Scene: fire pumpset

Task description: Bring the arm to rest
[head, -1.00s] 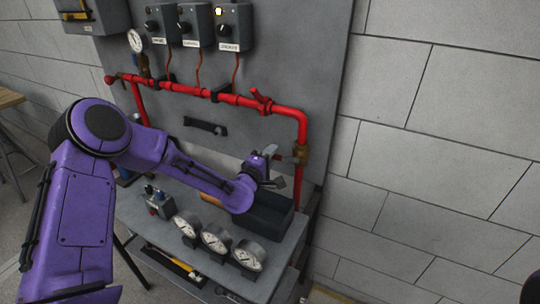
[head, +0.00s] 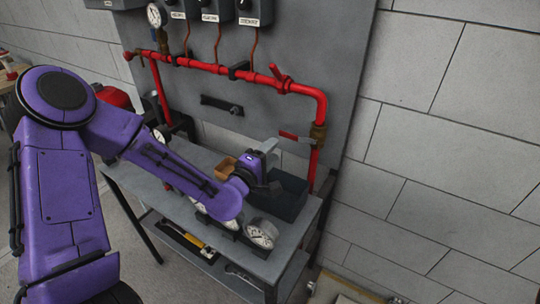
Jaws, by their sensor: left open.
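My left arm comes in from the left and reaches across the grey workbench (head: 155,163). Its left gripper (head: 272,150) is at the far end of the arm, above the dark open bin (head: 288,200) and in front of the red pipe. The gripper is open, and I see nothing between its fingers. A small part of the bench top and some gauges are hidden behind the forearm. My right gripper is not in view.
A red pipe (head: 210,67) with a red valve handle (head: 281,78) runs along the grey panel and bends down at its right. A gauge (head: 261,234) stands near the bench's front edge. Tools lie on the lower shelf (head: 190,240).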

